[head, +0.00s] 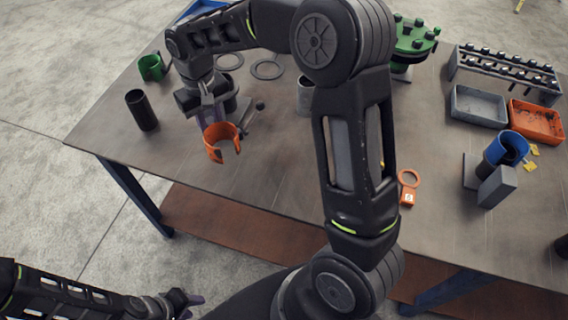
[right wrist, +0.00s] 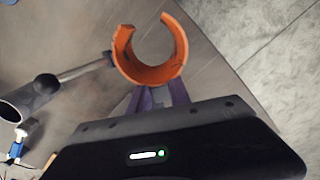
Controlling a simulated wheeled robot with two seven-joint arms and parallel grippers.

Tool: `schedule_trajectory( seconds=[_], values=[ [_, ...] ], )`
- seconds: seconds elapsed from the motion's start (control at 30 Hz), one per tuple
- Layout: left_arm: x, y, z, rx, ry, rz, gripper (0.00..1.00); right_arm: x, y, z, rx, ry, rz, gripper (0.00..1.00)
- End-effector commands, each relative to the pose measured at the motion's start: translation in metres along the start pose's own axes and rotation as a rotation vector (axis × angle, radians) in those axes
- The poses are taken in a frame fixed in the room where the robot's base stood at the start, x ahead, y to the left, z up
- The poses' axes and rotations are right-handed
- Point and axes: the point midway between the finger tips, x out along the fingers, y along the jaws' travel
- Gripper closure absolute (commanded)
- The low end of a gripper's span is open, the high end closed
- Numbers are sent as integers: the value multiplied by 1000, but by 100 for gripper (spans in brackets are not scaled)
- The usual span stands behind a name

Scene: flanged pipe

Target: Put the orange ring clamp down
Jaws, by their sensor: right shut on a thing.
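The orange ring clamp (head: 214,133) is an open C-shaped ring. It is in my right gripper (head: 207,112), over the left part of the table, with its gap away from the fingers. In the right wrist view the purple fingers of my right gripper (right wrist: 160,97) are shut on the clamp's near side (right wrist: 150,75). How far it is above the table is hard to tell. My left gripper (head: 182,300) is low at the left, off the table's front edge and far from the clamp; its fingers are too small to read.
A black cylinder (head: 141,111) and a green clamp (head: 151,67) stand left of the ring clamp. A rod with a dark ball (right wrist: 75,72) is close beside it. Trays (head: 479,105), a bolt rack (head: 505,72) and a blue cylinder (head: 507,146) are at right. The table's front left (head: 165,150) is bare.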

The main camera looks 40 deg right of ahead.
Motion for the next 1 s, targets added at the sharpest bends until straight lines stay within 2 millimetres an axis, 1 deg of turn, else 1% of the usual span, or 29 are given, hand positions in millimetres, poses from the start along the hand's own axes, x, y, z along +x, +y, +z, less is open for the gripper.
schedule_trajectory(
  seconds=[0.23, 0.37, 0.47, 0.57, 0.7, 0.8, 0.9, 1.0],
  values=[
    [0, 0, 0, 0, 0, 0, 64, -2, 0, 0, 2, 2, 0, 100],
    [9, -3, 0, 0, 1, 1, 64, 1, 9, 1, 50, 3, -1, 100],
    [26, -9, -2, 2, 3, 3, 64, 2, 29, 6, 156, 5, -2, 100],
    [49, -17, -4, 4, 7, 6, 64, 2, 57, 16, 319, 7, -4, 100],
    [84, -28, -6, 8, 13, 12, 64, -2, 100, 41, 592, 7, -6, 100],
    [102, -34, -8, 10, 16, 15, 64, -6, 125, 61, 768, 6, -5, 100],
    [113, -37, -9, 12, 19, 18, 64, -12, 141, 76, 892, 6, -3, 100],
    [116, -38, -10, 13, 20, 19, 64, -17, 148, 85, 955, 4, -2, 100]
  ],
)
